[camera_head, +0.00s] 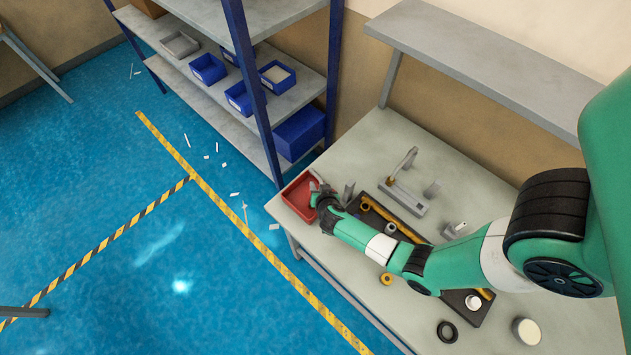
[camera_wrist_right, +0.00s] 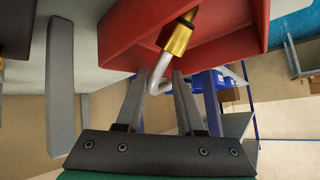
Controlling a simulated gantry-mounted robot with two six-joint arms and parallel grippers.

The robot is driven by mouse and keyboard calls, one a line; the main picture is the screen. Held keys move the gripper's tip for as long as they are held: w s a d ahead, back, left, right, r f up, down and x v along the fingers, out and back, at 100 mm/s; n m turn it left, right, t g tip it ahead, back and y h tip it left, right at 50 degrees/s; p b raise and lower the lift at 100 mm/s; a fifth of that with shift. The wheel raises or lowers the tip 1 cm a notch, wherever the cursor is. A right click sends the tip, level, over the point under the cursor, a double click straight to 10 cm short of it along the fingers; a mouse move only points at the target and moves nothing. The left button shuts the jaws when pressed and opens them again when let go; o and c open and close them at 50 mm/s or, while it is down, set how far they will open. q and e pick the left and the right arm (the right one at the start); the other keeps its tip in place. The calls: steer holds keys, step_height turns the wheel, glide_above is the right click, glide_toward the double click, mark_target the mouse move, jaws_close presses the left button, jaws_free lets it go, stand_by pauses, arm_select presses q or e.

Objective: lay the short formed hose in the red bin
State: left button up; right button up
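The red bin (camera_head: 298,203) sits at the table's left edge, and its wall shows large in the right wrist view (camera_wrist_right: 115,35). The short formed hose, a bent white tube (camera_wrist_right: 163,66) with a brass-coloured end, is at the bin's opening. Its bend shows near the fingertips of my right gripper (camera_wrist_right: 160,80). The fingers stand apart, wider than the tube; contact with the tube is unclear. In the head view my right gripper (camera_head: 319,187) is over the bin's right side, and the hose is not clearly visible there. My left gripper is not in view.
A dark tray (camera_head: 367,214) with yellow parts lies under my right forearm. A grey fixture (camera_head: 408,198) stands behind it. A black ring (camera_head: 447,331) and a white-topped round part (camera_head: 526,331) are at the front. Shelves with blue bins (camera_head: 208,69) stand behind left.

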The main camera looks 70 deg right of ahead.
steer(key=p+v, duration=0.3)
steer(key=v, duration=0.7)
steer(key=shift+a+r+p, duration=0.2)
steer(key=shift+r+p, duration=0.1)
steer(key=shift+p, duration=0.05)
